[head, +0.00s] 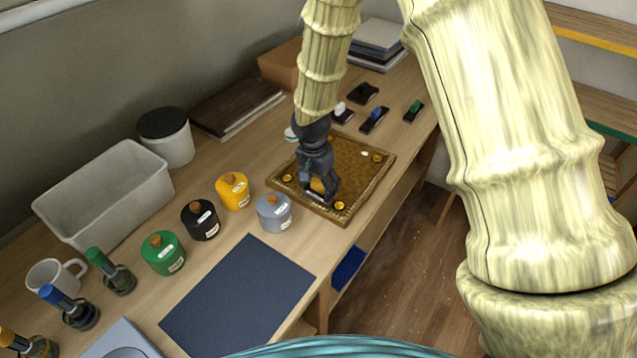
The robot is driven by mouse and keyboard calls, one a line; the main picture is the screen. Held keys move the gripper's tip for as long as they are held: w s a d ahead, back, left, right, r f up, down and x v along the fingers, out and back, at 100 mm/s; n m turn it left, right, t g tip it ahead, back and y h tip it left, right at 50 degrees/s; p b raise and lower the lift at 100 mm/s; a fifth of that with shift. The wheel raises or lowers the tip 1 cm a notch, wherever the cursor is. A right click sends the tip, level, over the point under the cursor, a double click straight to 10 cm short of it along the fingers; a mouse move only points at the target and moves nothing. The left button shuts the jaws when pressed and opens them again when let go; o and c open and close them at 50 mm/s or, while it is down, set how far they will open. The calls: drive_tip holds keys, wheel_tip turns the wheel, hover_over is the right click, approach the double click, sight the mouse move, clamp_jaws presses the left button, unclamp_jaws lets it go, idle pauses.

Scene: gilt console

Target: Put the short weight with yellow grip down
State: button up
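My gripper (319,190) is low over the ornate gilt tray (362,170) on the wooden table, in the head view. Its dark fingers are closed around a yellow grip, the short weight with yellow grip (317,185). The fingers hide much of the weight. A small dark and pale part shows at its lower edge. The weight is over the near part of the tray; I cannot tell whether it touches the tray surface. Small yellow-gold round spots mark the tray's corners.
Behind the tray stand short dark pieces with white (341,111), blue (375,115) and green (414,106) grips, and a black one (362,93). Yellow (233,191), black (201,221), green (163,254) and grey-blue (274,213) jars stand left. A dark mat (238,297) lies in front, clear.

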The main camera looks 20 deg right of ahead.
sight(315, 194)
drive_tip(key=shift+r, duration=0.1)
wheel_tip(315, 194, up, 12)
drive_tip(key=a+b, duration=0.1)
drive_tip(key=b, duration=0.1)
drive_tip(key=shift+s, duration=0.45)
idle(0.3)
drive_tip(key=shift+a, duration=0.1)
